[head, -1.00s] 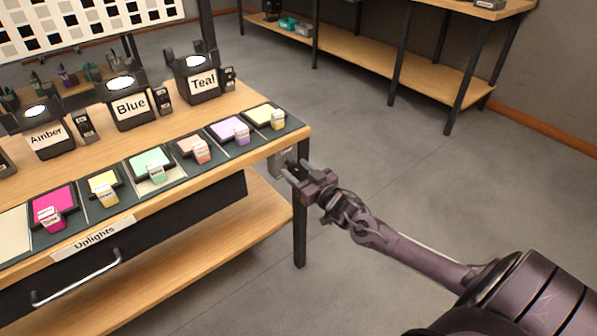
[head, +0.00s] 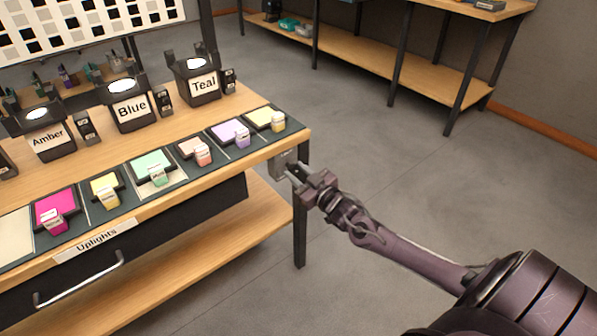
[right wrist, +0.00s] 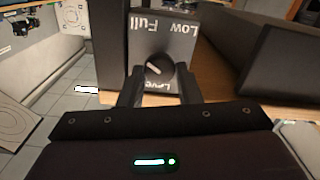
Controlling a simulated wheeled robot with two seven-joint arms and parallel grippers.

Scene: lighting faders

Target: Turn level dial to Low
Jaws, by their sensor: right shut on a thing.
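The level dial (right wrist: 157,73) is a dark round knob with a pale pointer mark, on a grey plate (right wrist: 150,36) at the bench's end. In the right wrist view, "Low" and "Full" are printed beyond the knob and "Level" nearer my gripper. The pointer slants; which word it points at I cannot tell. My right gripper (head: 294,174) is at the small grey dial box (head: 279,164) below the bench corner. In the right wrist view, its fingers (right wrist: 159,88) are shut on the dial, one on each side. My left gripper is not in view.
The wooden bench (head: 225,105) carries colour swatches and labelled holders such as Teal (head: 203,86) and Blue (head: 130,110). A black bench leg (head: 300,225) stands close below my right gripper. Open grey floor (head: 400,175) lies to the right. Another bench (head: 400,62) stands behind.

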